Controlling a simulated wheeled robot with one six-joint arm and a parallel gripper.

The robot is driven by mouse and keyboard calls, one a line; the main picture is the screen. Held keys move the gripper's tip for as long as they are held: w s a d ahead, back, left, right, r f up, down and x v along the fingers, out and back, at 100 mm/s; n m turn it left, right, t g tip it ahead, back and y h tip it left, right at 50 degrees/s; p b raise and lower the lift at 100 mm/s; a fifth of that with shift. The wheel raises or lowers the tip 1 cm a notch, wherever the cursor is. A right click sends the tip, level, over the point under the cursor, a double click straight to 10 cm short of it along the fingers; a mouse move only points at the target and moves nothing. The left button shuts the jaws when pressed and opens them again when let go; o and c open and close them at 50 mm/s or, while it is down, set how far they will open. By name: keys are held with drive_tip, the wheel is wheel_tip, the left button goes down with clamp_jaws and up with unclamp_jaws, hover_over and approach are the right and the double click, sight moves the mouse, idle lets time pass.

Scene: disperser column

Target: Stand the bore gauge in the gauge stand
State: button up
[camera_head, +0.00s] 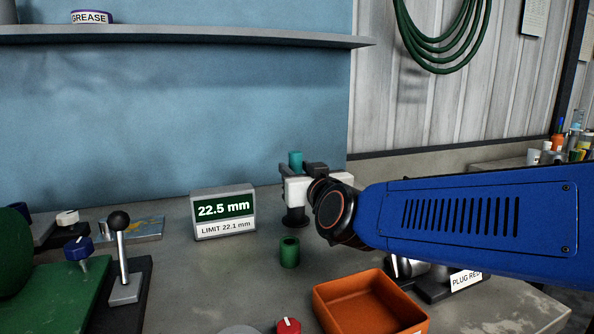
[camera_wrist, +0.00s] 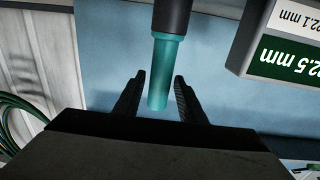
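The bore gauge shows a teal upper end (camera_head: 295,159) above my gripper in the head view. In the wrist view its teal handle (camera_wrist: 159,75) runs into a dark body (camera_wrist: 172,15). My gripper (camera_wrist: 159,77) has its two black fingers apart, one on each side of the handle, with a gap visible on both sides. The gauge looks upright. Below it, a dark upright part with a wider foot (camera_head: 295,218) meets the bench; I cannot tell where gauge ends and gauge stand begins. My wrist hides part of this spot.
A readout box (camera_head: 224,213) showing 22.5 mm stands to the left. A green hollow cylinder (camera_head: 289,251) stands in front. An orange tray (camera_head: 345,317) is at the front right, beside a red knob (camera_head: 289,325). A black-knobbed lever (camera_head: 121,255) stands at left. A shelf (camera_head: 180,37) hangs above.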

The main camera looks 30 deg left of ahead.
drive_tip(key=shift+o, duration=0.4)
drive_tip(key=v, duration=0.7)
drive_tip(key=shift+d, duration=0.25)
